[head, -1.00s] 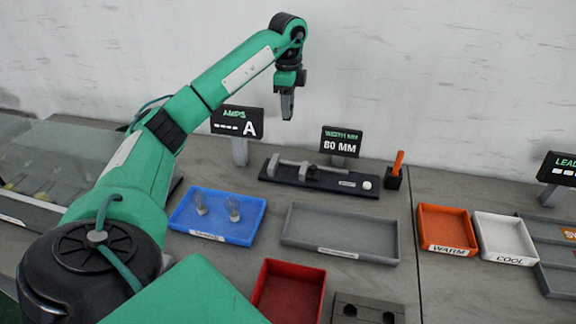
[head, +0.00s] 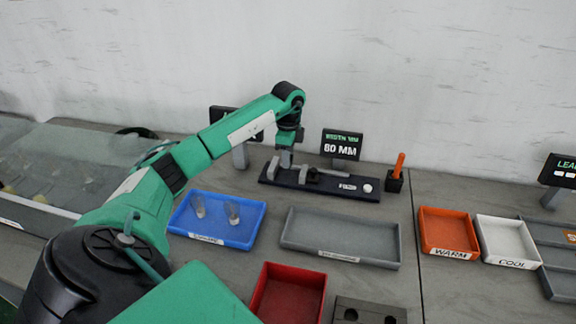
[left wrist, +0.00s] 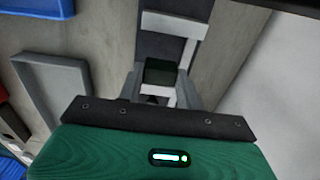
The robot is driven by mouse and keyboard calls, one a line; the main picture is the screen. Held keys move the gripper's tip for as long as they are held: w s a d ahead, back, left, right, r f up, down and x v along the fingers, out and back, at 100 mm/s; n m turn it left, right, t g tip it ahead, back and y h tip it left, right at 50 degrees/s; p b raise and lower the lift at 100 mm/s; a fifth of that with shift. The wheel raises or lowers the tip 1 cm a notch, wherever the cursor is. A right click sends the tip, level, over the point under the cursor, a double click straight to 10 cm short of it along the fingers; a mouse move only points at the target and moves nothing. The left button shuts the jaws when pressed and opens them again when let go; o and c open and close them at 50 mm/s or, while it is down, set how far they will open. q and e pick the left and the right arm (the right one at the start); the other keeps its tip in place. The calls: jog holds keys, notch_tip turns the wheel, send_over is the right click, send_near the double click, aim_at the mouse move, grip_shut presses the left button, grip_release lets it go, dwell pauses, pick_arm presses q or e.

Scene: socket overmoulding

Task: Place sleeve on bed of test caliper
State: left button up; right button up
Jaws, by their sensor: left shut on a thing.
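The test caliper (head: 345,187) is a dark base with grey jaws, a grey beam and a dark slider piece; it lies at the back of the table before the 80 MM display. My left gripper (head: 285,158) is low over its left part, between the grey jaws. In the left wrist view, the fingers (left wrist: 157,95) reach down over the caliper (left wrist: 165,45). The gripper is shut on the sleeve, which is mostly hidden by the fingers. I cannot tell whether the sleeve touches the bed. My right gripper is out of view.
A blue tray (head: 184,226) holds two clear pieces. An empty grey tray (head: 340,260), a red tray (head: 262,292), and orange WARM (head: 448,251) and white COOL (head: 508,262) trays stand in front.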

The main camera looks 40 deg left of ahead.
pick_arm(q)
jog(key=shift+f, duration=0.5)
notch_tip(320, 180, down, 3)
jog(key=shift+r, duration=0.2)
jog(key=shift+f, duration=0.45)
jog(key=o, duration=0.8)
jog(key=shift+o, duration=0.8)
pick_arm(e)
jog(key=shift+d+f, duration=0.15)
